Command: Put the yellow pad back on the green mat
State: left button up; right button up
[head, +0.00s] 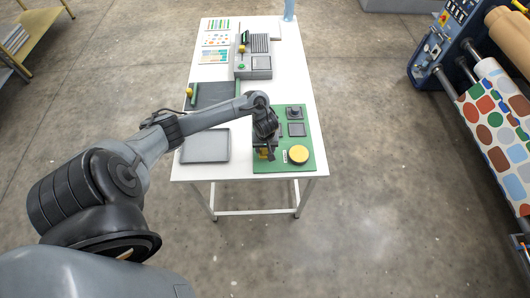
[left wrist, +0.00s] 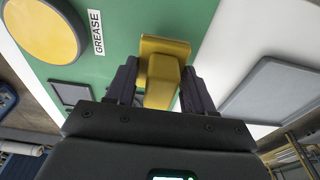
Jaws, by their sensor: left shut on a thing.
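My left gripper (head: 265,152) is shut on a yellow piece (left wrist: 162,78), which I take for the yellow pad. The piece has a flat plate and a raised block, and the two dark fingers (left wrist: 158,88) press the block from both sides. It is over the left part of the green mat (head: 300,117), near the mat's edge. I cannot tell whether it touches the mat. In the head view the gripper hides most of it. My right gripper is not in view.
A round yellow tin (head: 298,154) sits on the mat beside a GREASE label (left wrist: 96,33). Dark square items (head: 296,129) lie behind it. A grey tray (head: 205,147) is left of the mat. A grey device (head: 254,65) stands farther back on the white table (head: 289,85).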

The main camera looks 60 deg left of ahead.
pick_arm(q)
notch_tip(320, 180, down, 3)
jog(key=shift+s+r+b, duration=0.1)
jog(key=shift+r+b, duration=0.1)
jog(key=shift+b, duration=0.25)
jog(key=shift+f, duration=0.15)
jog(key=o, duration=0.9)
jog(key=shift+o, duration=0.2)
